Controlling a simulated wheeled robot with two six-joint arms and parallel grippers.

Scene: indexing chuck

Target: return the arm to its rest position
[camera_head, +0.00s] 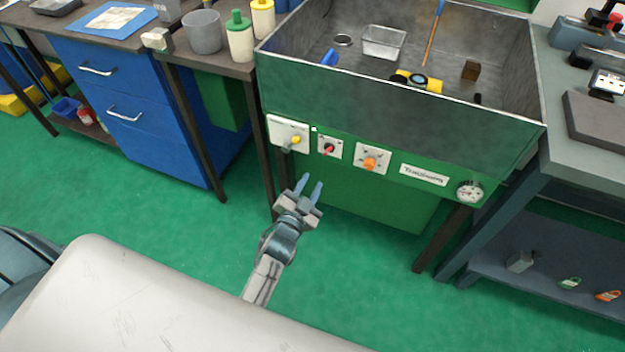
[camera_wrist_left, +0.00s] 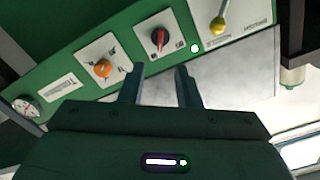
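My left gripper (camera_head: 311,188) is in front of the green machine's panel, a little below the knobs. Its two fingers are apart with nothing between them, and it touches nothing that I can see. In the left wrist view the same open fingers (camera_wrist_left: 160,88) point toward the panel. The panel carries a yellow-tipped lever (camera_head: 295,140), a red and black knob (camera_head: 328,148) and an orange knob (camera_head: 370,162). The wrist view also shows the yellow-tipped lever (camera_wrist_left: 218,27), the red knob (camera_wrist_left: 159,38) and the orange knob (camera_wrist_left: 102,68). My right gripper is not in view.
A grey tub (camera_head: 400,105) above the panel holds a metal tray (camera_head: 383,42) and several small parts. A blue drawer cabinet (camera_head: 125,110) stands left, a grey workbench (camera_head: 580,140) right. Dark legs (camera_head: 440,240) flank the machine. Green floor (camera_head: 340,270) around the gripper is clear.

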